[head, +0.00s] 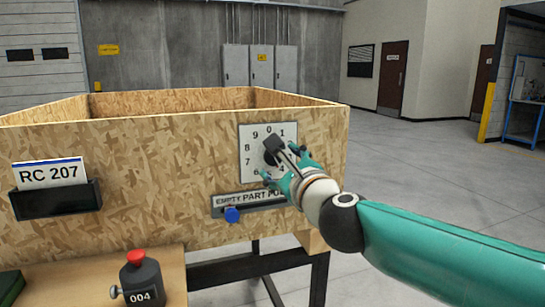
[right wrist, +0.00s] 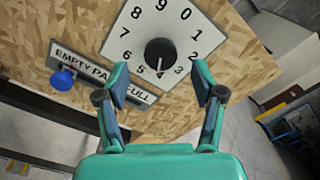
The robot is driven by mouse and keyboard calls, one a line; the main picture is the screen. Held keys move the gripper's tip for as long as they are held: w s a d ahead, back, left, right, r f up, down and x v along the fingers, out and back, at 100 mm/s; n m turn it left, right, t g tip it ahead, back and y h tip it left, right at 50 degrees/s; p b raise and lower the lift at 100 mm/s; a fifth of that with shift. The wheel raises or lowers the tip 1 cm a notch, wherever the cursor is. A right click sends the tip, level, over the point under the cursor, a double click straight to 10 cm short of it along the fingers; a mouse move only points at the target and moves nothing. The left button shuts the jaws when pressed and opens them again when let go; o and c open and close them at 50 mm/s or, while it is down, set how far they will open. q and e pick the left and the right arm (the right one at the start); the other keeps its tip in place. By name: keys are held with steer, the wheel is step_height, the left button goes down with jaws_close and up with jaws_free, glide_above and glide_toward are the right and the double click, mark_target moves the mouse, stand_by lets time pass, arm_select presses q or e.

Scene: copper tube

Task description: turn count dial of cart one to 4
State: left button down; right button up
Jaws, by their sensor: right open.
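The count dial is a white square plate (head: 248,160) with black digits on the front of the wooden cart. It also shows in the right wrist view (right wrist: 140,30). Its dark round knob (right wrist: 160,52) has a pale pointer line that points at the 4. In the head view the knob (head: 271,150) is partly behind my gripper, and some lower right digits are hidden. My right gripper (head: 281,164) is open in front of the dial. In the right wrist view its fingers (right wrist: 160,75) stand apart on either side below the knob, with nothing between them. My left gripper is not in view.
A sign slider plate (head: 222,207) with a blue knob (head: 232,215) sits below the dial. A card holder (head: 55,200) reading RC 207 is at left. A dark 004 device with a red top (head: 140,280) stands in front on a wooden surface. Open floor lies right.

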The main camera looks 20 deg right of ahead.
mark_target(272, 165)
steer(key=w, duration=0.6)
steer(key=shift+p, duration=0.4)
steer(key=shift+c, duration=0.2)
steer(key=shift+a, duration=0.1)
steer(key=c, duration=1.1)
steer(key=shift+n, duration=0.8)
steer(key=shift+f, duration=0.1)
steer(key=o, duration=1.1)
steer(key=shift+o, duration=0.2)
steer(key=shift+s, duration=0.1)
